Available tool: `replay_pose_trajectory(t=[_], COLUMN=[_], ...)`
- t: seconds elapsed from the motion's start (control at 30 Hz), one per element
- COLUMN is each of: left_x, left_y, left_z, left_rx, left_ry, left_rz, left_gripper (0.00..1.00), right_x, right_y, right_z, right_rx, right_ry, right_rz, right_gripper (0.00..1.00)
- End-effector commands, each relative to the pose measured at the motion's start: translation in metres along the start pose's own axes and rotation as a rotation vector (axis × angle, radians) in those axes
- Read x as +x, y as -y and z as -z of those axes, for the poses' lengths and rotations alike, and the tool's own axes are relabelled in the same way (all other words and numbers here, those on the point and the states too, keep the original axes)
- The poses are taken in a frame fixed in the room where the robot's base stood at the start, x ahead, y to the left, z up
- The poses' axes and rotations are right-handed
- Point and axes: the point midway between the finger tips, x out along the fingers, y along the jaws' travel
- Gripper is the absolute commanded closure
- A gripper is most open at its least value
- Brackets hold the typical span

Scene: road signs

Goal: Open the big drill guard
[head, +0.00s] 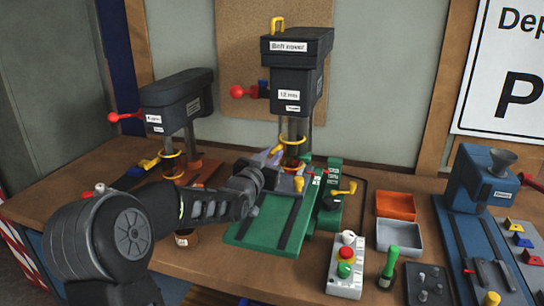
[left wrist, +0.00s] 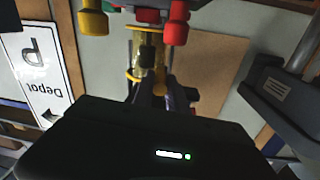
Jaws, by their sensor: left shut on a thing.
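The big drill (head: 297,82) stands at the back centre, dark grey, with a "Belt cover" label and a "12 mm" label. Its guard (head: 292,141) is a clear, yellow-rimmed piece around the spindle below the head. In the left wrist view the guard (left wrist: 133,75) shows its yellow rim just beyond my fingers. My right gripper is not in view.
A smaller drill (head: 176,100) with a red-knobbed lever stands to the left. A green base (head: 262,226) lies under the big drill. A button box (head: 346,264), an orange tray (head: 396,204), a grey tray (head: 399,237) and a blue machine (head: 482,178) stand to the right.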

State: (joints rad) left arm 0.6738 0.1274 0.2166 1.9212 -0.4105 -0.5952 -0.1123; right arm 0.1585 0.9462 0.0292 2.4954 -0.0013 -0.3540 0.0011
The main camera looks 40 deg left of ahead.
Motion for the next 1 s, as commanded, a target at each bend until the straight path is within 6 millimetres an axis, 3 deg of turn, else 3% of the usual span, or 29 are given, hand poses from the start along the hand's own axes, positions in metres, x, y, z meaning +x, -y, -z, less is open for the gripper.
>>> replay_pose_trajectory(t=[0.37, 0.7, 0.97, 1.0], left_x=[0.0, 0.0, 0.0, 0.0], left_y=[0.0, 0.005, 0.005, 0.005], left_z=[0.001, 0.05, 0.05, 0.05], left_rx=[0.0, 0.001, 0.0, 0.0], left_ry=[0.0, -0.005, -0.003, -0.003], left_rz=[0.0, 0.0, 0.0, 0.0], left_gripper=[1.0, 1.0, 1.0, 0.81], right_x=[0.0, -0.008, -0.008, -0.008], right_y=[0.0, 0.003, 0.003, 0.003], right_z=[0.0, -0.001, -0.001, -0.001], right_rx=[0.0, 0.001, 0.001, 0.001], right_ry=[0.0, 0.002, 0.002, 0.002], right_rz=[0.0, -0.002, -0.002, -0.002], right_gripper=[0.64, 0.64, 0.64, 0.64])
